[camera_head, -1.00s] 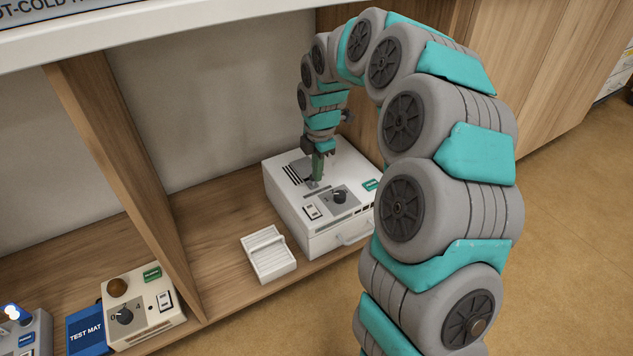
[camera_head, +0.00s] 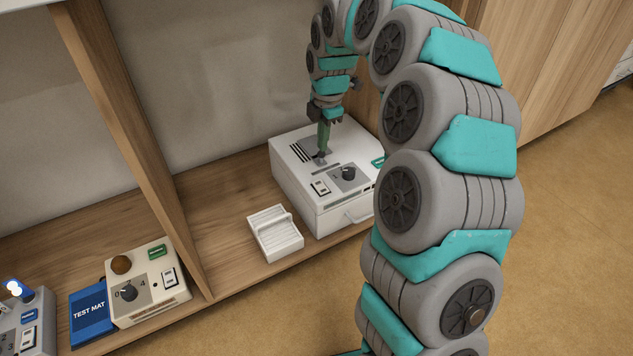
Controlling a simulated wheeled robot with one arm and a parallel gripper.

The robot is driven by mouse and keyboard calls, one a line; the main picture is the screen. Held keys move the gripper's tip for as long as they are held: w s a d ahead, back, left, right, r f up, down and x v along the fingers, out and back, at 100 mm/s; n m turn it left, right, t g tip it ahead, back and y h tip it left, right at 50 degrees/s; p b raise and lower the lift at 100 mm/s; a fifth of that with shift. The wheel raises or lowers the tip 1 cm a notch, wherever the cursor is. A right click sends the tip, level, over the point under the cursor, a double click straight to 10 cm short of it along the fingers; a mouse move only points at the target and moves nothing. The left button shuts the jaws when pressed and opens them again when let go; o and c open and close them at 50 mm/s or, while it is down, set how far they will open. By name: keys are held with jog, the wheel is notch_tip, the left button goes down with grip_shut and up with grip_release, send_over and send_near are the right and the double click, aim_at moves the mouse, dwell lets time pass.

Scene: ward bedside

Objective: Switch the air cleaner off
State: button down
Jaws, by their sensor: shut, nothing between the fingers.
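A white box-shaped unit (camera_head: 300,196) stands on the wooden shelf, probably the air cleaner; its small green label is unreadable. Its top carries dark vent slots (camera_head: 299,153), a grey panel, a black knob (camera_head: 347,173) on a grey plate and a rocker switch (camera_head: 319,187). I cannot tell the switch's position. My gripper (camera_head: 322,151) points down, shut and empty, over the grey panel behind the knob and switch. Whether its tip touches the panel is unclear. My arm hides the unit's right end.
A white ribbed tray (camera_head: 275,235) sits left of the unit. Beyond a wooden divider (camera_head: 135,140) are a cream control box (camera_head: 150,283) with a knob and orange dome, a blue test mat pack (camera_head: 91,313) and a grey device (camera_head: 27,322) with a lit lamp.

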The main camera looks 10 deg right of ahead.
aim_at(319, 184)
jog(key=f, duration=0.4)
jog(key=w+f+b, duration=0.1)
jog(key=f, duration=0.4)
jog(key=f+b, duration=0.1)
jog(key=f, duration=0.3)
jog(key=shift+w+a+f, duration=0.25)
jog(key=shift+w+f, duration=0.1)
jog(key=shift+f, duration=0.05)
jog(key=shift+p, duration=0.4)
jog(key=shift+f, duration=0.2)
jog(key=shift+s, duration=0.15)
jog(key=shift+s+d+r, duration=0.25)
jog(key=shift+s, duration=0.25)
